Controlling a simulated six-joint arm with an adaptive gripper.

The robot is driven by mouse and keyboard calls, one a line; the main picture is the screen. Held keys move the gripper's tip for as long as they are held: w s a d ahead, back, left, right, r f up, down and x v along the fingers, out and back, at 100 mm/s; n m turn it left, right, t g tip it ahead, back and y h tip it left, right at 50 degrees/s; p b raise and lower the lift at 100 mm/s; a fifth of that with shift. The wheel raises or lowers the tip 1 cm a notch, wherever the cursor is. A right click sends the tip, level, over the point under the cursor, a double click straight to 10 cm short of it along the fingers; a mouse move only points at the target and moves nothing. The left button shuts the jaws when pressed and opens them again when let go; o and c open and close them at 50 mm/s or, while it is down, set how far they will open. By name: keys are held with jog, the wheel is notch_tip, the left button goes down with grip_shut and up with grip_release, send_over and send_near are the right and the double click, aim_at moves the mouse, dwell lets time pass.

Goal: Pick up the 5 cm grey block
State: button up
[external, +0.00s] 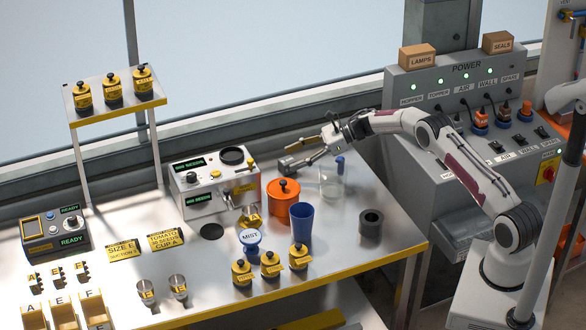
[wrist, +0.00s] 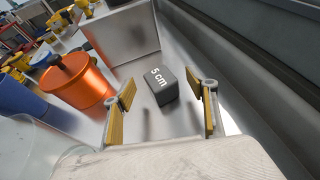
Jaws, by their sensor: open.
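The grey block (wrist: 162,88), with "5 cm" in white on its upper face, stands on the metal bench in the wrist view. My gripper (wrist: 167,94) is open, with one yellow-padded finger on each side of the picture. The block shows between and a little beyond the fingertips, with visible gaps on both sides. Nothing is held. In the external view my gripper (external: 288,155) reaches left, low over the back of the bench.
An orange lidded pot (wrist: 78,84) stands left of the fingers, with a blue cup (external: 301,222) and glass beaker (external: 332,182) nearby. A metal seeder box (wrist: 122,38) stands beyond the block. The back wall ledge (wrist: 235,55) runs along the right.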

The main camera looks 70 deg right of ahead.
aim_at(294, 159)
jog(key=shift+w+a+f, duration=0.1)
jog(key=shift+w+a, duration=0.1)
jog(key=shift+w, duration=0.1)
jog(key=shift+c, duration=0.3)
jog(key=c, duration=1.5)
jog(key=shift+r, duration=5.05)
